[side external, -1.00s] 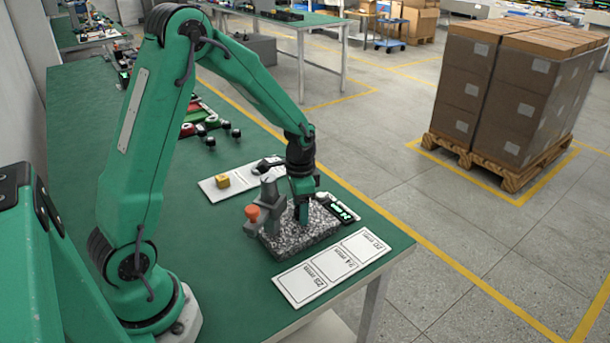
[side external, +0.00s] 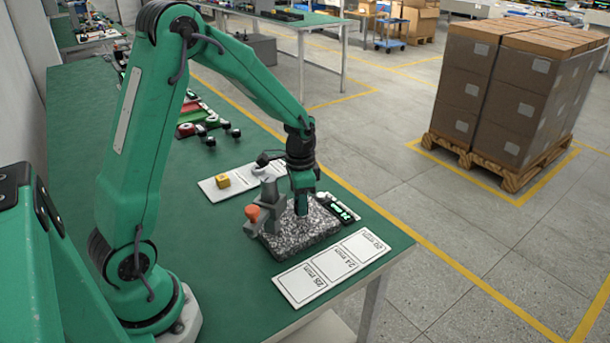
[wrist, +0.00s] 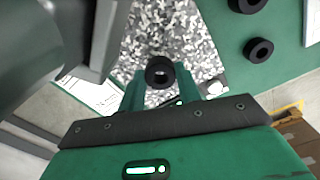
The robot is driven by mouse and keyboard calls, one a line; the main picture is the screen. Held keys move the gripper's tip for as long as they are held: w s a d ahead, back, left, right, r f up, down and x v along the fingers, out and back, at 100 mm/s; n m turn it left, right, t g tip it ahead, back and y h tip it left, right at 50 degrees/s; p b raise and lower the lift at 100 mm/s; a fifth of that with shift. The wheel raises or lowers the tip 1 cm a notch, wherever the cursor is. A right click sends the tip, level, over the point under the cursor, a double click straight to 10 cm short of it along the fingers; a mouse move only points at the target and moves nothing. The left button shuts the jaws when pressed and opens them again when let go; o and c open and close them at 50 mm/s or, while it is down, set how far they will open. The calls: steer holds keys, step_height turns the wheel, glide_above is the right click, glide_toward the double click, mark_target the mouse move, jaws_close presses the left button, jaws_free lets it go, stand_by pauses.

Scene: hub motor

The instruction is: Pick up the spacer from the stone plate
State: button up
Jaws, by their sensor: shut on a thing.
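The spacer (wrist: 160,72) is a small black ring, seen between my fingertips in the wrist view. My gripper (side external: 301,208) is shut on it and points down over the speckled stone plate (side external: 300,245). The plate also shows behind the ring in the wrist view (wrist: 160,30). In the side view the spacer is too small to make out at the fingertips. The fingers are close above the plate's surface.
A grey stand (side external: 269,200) with an orange knob (side external: 252,212) rises from the plate, left of my gripper. A dark device with green digits (side external: 340,208) lies at right. A white card (side external: 330,268) is in front. Two black rings, one (wrist: 258,50), lie on the green table.

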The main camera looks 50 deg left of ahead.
step_height(320, 180, up, 3)
steer(key=shift+f, duration=0.15)
steer(key=s+d+r, duration=0.4)
steer(key=d+r, duration=0.2)
steer(key=d, duration=0.5)
steer(key=shift+r, duration=0.3)
steer(key=shift+d, duration=0.1)
